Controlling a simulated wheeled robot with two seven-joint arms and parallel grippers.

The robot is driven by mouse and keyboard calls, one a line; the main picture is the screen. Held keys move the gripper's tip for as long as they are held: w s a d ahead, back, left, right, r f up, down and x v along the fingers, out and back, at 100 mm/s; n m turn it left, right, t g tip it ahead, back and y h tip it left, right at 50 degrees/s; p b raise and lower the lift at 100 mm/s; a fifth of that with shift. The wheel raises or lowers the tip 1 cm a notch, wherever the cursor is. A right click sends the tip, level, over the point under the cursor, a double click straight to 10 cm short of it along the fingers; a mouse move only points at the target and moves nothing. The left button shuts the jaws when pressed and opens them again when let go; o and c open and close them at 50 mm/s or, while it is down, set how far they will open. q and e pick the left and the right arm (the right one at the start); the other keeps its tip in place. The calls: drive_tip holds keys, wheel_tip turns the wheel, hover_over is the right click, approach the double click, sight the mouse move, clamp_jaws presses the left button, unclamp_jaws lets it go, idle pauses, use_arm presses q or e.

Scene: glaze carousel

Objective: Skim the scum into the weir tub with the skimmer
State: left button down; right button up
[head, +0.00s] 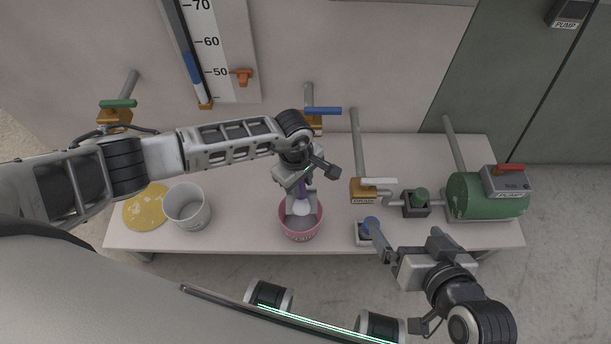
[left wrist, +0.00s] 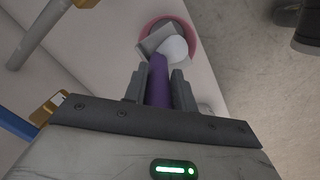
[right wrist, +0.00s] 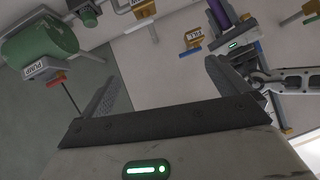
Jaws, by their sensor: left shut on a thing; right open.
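My left gripper (head: 301,196) is shut on the purple handle of the skimmer (left wrist: 158,82). The purple handle also shows between the fingers in the right wrist view (right wrist: 217,12). A round white part (left wrist: 175,48) shows beyond the handle, over the pink tub (head: 300,233); I cannot tell whether it touches the tub's contents. The pink tub's rim shows in the left wrist view (left wrist: 190,27). I cannot make out any scum. My right gripper (head: 408,240) is open and empty, right of the pink tub near the bench's front edge; its fingers are wide apart in the right wrist view (right wrist: 163,82).
A white bucket (head: 187,206) and a yellow disc (head: 146,207) stand left on the bench (head: 245,243). A blue-topped box (head: 363,237) is close to my right gripper. Drain valve (head: 366,190), green pump (head: 485,197) and pipes line the back and right.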

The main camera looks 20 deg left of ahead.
use_arm(q)
drive_tip(key=a+h+b, duration=0.1)
drive_tip(key=a+t+h+b, duration=0.1)
drive_tip(key=s+a+h+b, duration=0.1)
drive_tip(key=h, duration=0.1)
drive_tip(key=shift+f, duration=0.4)
drive_tip(key=shift+s+a+f+t+h+b, duration=0.15)
drive_tip(key=shift+a+f+t+h+b, duration=0.75)
drive_tip(key=shift+b, duration=2.35)
drive_tip(key=shift+s+a+r+g+h+b, duration=0.1)
drive_tip(key=shift+a+r+h+b, duration=0.1)
drive_tip(key=shift+h+b, duration=2.25)
drive_tip(key=shift+s+a+f+t+h+b, duration=0.15)
drive_tip(key=shift+a+f+t+h+b, duration=0.35)
drive_tip(key=shift+b, duration=3.5)
use_arm(e)
drive_tip(key=w+a+r+n+t+y, duration=0.1)
drive_tip(key=a+r+n+t+y, duration=0.1)
drive_tip(key=r+n+t+y, duration=0.2)
drive_tip(key=a+r+n+t+y, duration=0.1)
drive_tip(key=r+n+t+y, duration=0.4)
drive_tip(key=r+y, duration=0.3)
drive_tip(key=shift+w+a+r, duration=0.4)
drive_tip(key=shift+r, duration=0.95)
